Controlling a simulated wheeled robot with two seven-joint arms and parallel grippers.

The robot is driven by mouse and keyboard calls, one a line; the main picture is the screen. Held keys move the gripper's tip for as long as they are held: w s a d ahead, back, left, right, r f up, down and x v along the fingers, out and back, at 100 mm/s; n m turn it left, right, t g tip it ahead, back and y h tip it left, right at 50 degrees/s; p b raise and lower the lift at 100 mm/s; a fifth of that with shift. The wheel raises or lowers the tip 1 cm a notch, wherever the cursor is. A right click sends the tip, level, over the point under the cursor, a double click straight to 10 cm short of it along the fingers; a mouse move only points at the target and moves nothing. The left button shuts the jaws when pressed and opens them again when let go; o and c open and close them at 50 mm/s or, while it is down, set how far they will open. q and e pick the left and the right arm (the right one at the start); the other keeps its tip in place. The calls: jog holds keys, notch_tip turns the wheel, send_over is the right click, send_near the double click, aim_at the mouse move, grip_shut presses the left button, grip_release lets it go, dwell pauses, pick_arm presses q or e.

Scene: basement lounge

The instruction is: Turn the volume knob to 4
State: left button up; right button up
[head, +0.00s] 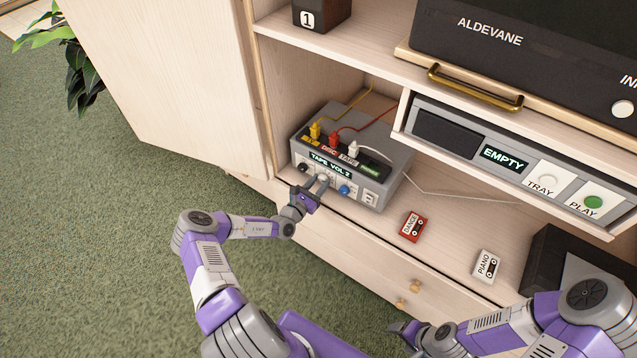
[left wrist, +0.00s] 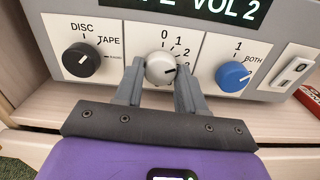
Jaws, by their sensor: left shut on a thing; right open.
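The grey receiver box (head: 350,172) stands on the cabinet shelf, its display (head: 330,163) reading "TAPE VOL 2". In the left wrist view, the light grey volume knob (left wrist: 160,69) sits on a white plate with 0, 1, 2 and a partly hidden 3 around it. Its dark pointer line faces right, near the 2. My left gripper (head: 318,187) is shut on the volume knob, with one finger on each side (left wrist: 160,82). The right finger covers the lower numbers, so a 4 cannot be seen. My right gripper (head: 408,332) is open and empty at the lower middle.
A black selector knob (left wrist: 81,60) is left of the volume knob and a blue knob (left wrist: 232,76) is right. A red cassette (head: 414,226) and a white cassette (head: 486,265) lie on the shelf. The open cabinet door (head: 165,80) stands at left.

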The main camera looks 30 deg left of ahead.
pick_arm(q)
jog(key=m+p, duration=0.1)
jog(key=p, duration=0.1)
jog(key=m+p, duration=0.3)
jog(key=p, duration=0.1)
jog(key=shift+r+m, duration=0.25)
jog(key=shift+m, duration=0.15)
jog(key=m+p, duration=0.3)
jog(key=shift+a+f+m+p, duration=0.15)
jog(key=shift+m+p, duration=0.7)
jog(key=shift+m, duration=0.75)
jog(key=o, duration=1.1)
jog(key=shift+c, duration=0.2)
